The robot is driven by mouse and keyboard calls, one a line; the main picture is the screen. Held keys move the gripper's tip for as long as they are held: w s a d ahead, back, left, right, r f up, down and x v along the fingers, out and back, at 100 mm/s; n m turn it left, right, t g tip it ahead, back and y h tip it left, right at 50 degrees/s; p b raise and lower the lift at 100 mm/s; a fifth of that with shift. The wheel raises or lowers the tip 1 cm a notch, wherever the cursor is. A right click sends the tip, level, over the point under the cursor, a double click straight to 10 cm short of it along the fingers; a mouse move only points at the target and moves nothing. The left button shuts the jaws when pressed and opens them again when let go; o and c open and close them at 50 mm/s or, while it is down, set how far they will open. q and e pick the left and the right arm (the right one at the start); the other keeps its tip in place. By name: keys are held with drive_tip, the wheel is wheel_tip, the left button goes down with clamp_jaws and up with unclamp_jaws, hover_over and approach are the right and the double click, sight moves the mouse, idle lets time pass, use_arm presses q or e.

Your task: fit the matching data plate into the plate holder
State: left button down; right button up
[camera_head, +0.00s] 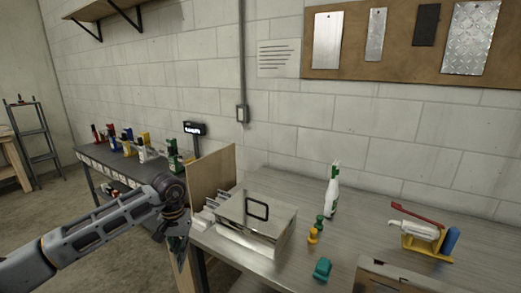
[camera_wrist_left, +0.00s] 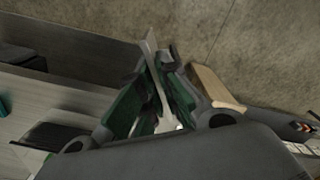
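My left gripper (camera_head: 177,248) points down off the left front end of the steel bench. In the left wrist view its green-padded fingers (camera_wrist_left: 155,95) are closed around a thin pale strip (camera_wrist_left: 152,62), which looks like a data plate seen edge-on; blur hides its markings. A black-rimmed square frame (camera_head: 247,208), which looks like the plate holder, sits on the sloping lid of a metal box (camera_head: 278,222). Several small metal plates (camera_head: 211,205) stand at the box's left side. My right gripper is in neither view.
A wooden panel (camera_head: 210,172) stands upright behind the small plates. A white-green bottle (camera_head: 332,195), a yellow-green item (camera_head: 314,233), a teal item (camera_head: 322,268) and a red-handled tool (camera_head: 424,235) stand on the bench (camera_head: 365,228). A dark side table (camera_head: 110,175) lies left.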

use_arm(q)
drive_tip(key=s+d+f, duration=0.3)
drive_tip(key=s+f, duration=0.1)
drive_tip(key=f, duration=0.3)
drive_tip(key=shift+f, duration=0.1)
